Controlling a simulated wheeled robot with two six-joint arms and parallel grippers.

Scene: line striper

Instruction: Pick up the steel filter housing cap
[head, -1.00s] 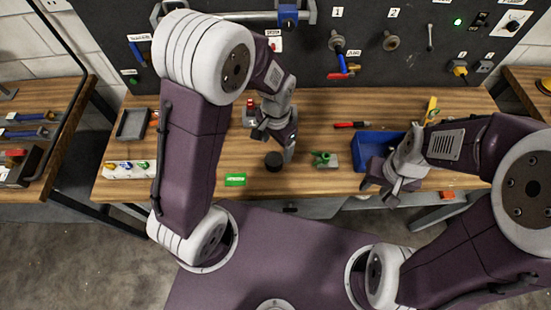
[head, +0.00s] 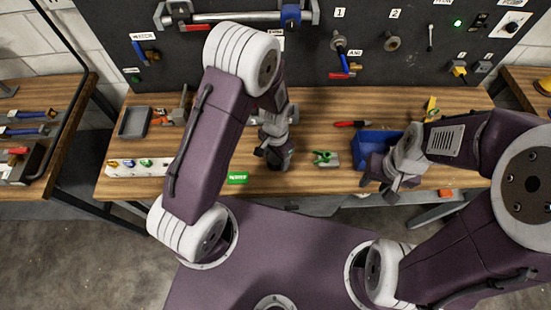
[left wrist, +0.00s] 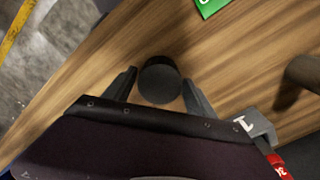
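The cap, a dark round cylinder (left wrist: 160,82), stands on the wooden bench in the left wrist view. My left gripper (left wrist: 158,92) is open, with one finger on each side of the cap and small gaps showing. In the head view my left gripper (head: 275,160) points down at the bench's front middle and largely hides the cap. Whether the fingertips reach down around the cap's sides is hard to tell. My right gripper (head: 382,187) looks open and empty near the bench's front edge, by the blue bin.
A green block (head: 237,178) lies left of my left gripper, and a green clamp-like part (head: 325,158) lies to its right. The blue bin (head: 366,138), a red screwdriver (head: 351,123), a grey tray (head: 134,122) and a white rack (head: 130,168) also stand on the bench.

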